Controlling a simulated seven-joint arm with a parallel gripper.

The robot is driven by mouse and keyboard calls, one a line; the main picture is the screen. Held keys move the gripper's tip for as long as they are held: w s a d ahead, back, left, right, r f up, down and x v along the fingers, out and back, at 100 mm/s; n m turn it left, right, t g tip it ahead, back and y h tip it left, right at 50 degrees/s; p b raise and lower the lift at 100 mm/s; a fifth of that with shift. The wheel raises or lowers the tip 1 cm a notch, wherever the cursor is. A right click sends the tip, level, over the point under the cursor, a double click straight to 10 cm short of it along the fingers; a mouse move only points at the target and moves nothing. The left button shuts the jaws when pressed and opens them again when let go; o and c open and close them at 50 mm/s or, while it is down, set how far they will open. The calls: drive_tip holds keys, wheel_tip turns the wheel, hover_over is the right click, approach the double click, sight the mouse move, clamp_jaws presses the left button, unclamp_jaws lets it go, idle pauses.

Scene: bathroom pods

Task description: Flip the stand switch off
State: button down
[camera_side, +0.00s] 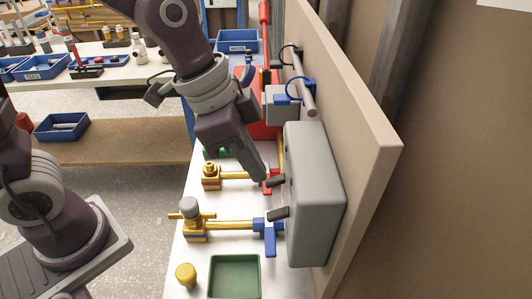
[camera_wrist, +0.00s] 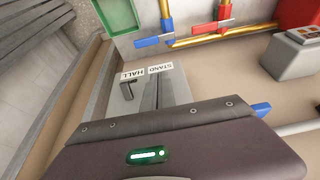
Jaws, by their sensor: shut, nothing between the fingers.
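The grey switch box (camera_side: 318,190) is fixed to the beige panel, with two dark levers on its face. The stand switch (camera_side: 277,182) is the farther lever in the side view. The hall switch (camera_side: 279,212) is the nearer one; it also shows in the wrist view (camera_wrist: 126,88). In the wrist view the STAND label (camera_wrist: 160,68) and HALL label (camera_wrist: 132,74) are readable. My gripper (camera_side: 262,179) is shut and empty, its tips close beside the stand switch; I cannot tell whether they touch. In the wrist view my fingers (camera_wrist: 156,82) hide the stand lever.
The beige panel (camera_side: 370,150) stands right of the box. Yellow pipes with a red valve handle (camera_side: 272,178) and a blue valve handle (camera_side: 269,238) lie close below my gripper. A green tray (camera_side: 235,258) and a yellow knob (camera_side: 186,274) sit at the front.

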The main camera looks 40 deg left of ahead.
drive_tip(key=shift+w+d+r, duration=0.25)
drive_tip(key=shift+w+d, duration=0.2)
drive_tip(key=s+a+r, duration=0.5)
drive_tip(key=s+a, duration=0.1)
drive_tip(key=shift+r, duration=0.35)
drive_tip(key=shift+d, duration=0.1)
drive_tip(key=s+a+n+t+y, duration=0.2)
drive_tip(key=s+a+n+y, duration=0.1)
drive_tip(key=s+a+n, duration=0.4)
drive_tip(key=shift+a+f+n+t, duration=0.2)
drive_tip(key=shift+a+n+t, duration=0.1)
drive_tip(key=shift+a+n, duration=0.8)
drive_tip(key=c, duration=2.1)
unclamp_jaws()
